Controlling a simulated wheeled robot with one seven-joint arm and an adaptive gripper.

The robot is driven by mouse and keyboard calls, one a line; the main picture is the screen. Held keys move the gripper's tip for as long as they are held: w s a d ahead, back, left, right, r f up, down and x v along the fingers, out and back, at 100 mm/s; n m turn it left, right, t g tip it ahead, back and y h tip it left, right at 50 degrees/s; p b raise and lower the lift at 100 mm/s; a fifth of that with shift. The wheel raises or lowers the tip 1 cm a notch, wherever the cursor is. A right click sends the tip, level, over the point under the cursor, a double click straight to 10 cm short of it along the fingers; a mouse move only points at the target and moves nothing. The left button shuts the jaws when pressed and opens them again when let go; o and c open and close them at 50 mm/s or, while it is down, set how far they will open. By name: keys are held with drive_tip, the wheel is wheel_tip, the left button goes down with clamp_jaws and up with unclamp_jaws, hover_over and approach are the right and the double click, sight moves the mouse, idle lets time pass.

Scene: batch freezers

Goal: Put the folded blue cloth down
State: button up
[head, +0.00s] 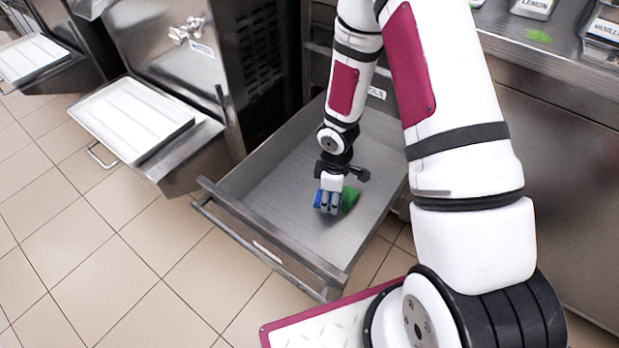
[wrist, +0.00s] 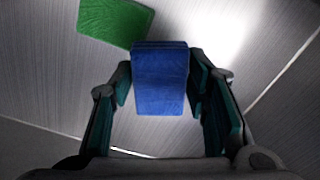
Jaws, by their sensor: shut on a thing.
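The folded blue cloth (wrist: 160,80) is between the two fingers of my gripper (wrist: 162,98) in the wrist view. My gripper is shut on it, with a finger pad against each side. In the head view the blue cloth (head: 317,198) shows as a small patch at the left of my gripper (head: 328,207), which points down inside an open metal drawer (head: 270,185). Most of the cloth is hidden by the fingers there. I cannot tell whether the cloth touches the drawer floor.
A green cloth (head: 349,198) lies on the drawer floor right beside my gripper; it also shows in the wrist view (wrist: 115,22). The drawer floor is otherwise bare. A white tray (head: 130,118) sits on a metal shelf to the left. Labelled containers (head: 533,8) stand on the counter at upper right.

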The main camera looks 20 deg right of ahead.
sight(311, 181)
drive_tip(key=w, duration=0.4)
drive_tip(key=w+a+f+b, duration=0.1)
drive_tip(key=w, duration=0.3)
drive_tip(key=w+b, duration=0.1)
drive_tip(key=w, duration=0.4)
drive_tip(key=shift+a+f, duration=0.15)
drive_tip(key=shift+a, duration=0.15)
drive_tip(key=shift+f+b, duration=0.9)
drive_tip(key=shift+f, duration=0.85)
drive_tip(key=shift+f, duration=0.1)
drive_tip(key=o, duration=1.1)
drive_tip(key=shift+o, duration=0.2)
